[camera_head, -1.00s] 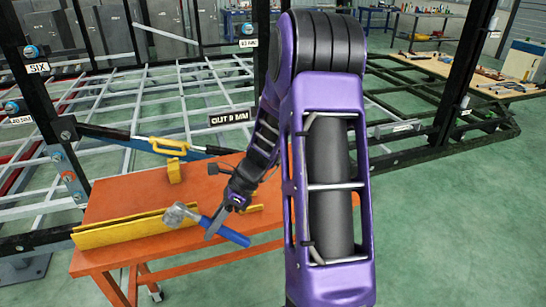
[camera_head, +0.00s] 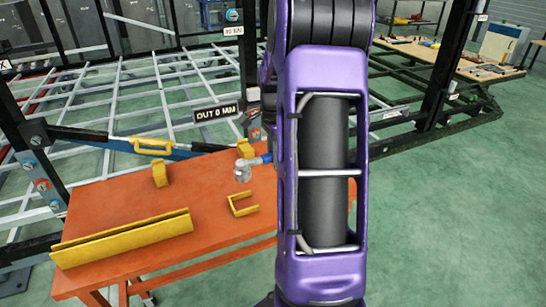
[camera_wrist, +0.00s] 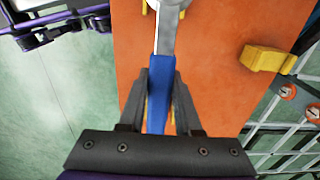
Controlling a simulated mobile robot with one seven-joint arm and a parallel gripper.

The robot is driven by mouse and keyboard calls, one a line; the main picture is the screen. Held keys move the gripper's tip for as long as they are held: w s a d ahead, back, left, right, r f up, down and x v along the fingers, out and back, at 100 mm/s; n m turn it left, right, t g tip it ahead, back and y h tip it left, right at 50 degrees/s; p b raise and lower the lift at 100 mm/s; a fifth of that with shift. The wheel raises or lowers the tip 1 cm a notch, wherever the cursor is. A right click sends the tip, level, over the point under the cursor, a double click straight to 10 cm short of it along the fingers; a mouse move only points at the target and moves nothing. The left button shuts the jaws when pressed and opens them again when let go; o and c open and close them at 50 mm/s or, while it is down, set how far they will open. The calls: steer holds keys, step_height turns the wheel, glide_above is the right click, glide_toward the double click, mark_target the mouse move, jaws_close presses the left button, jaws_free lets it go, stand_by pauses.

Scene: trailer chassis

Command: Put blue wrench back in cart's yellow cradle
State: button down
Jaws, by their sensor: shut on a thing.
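The wrench has a silver head (camera_head: 242,173) and a blue handle (camera_head: 263,159). In the head view it is at the right half of the orange cart top (camera_head: 110,205), its handle partly hidden by my arm. In the wrist view my gripper (camera_wrist: 159,82) is shut on the blue handle (camera_wrist: 159,105), with the head pointing away at the top edge. Yellow cart fittings are a U-shaped bracket (camera_head: 232,207), two small blocks (camera_head: 160,174) (camera_head: 245,148) and a long angled trough (camera_head: 120,240). I cannot tell which is the cradle. The wrench appears above the cart.
A chassis frame of silver bars (camera_head: 95,95) stands behind the cart. A blue bar with a yellow handle (camera_head: 153,145) runs along its near rail, below an "OUT 0 MM" sign (camera_head: 216,112). Green floor is open at the right (camera_head: 440,220).

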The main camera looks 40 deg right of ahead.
steer(key=shift+r, duration=0.15)
step_height(320, 180, down, 8)
steer(key=b, duration=0.4)
steer(key=shift+b, duration=0.3)
steer(key=shift+f, duration=1.25)
stand_by(0.4)
steer(key=c, duration=0.5)
jaws_free()
steer(key=shift+o, duration=0.2)
steer(key=o, duration=0.4)
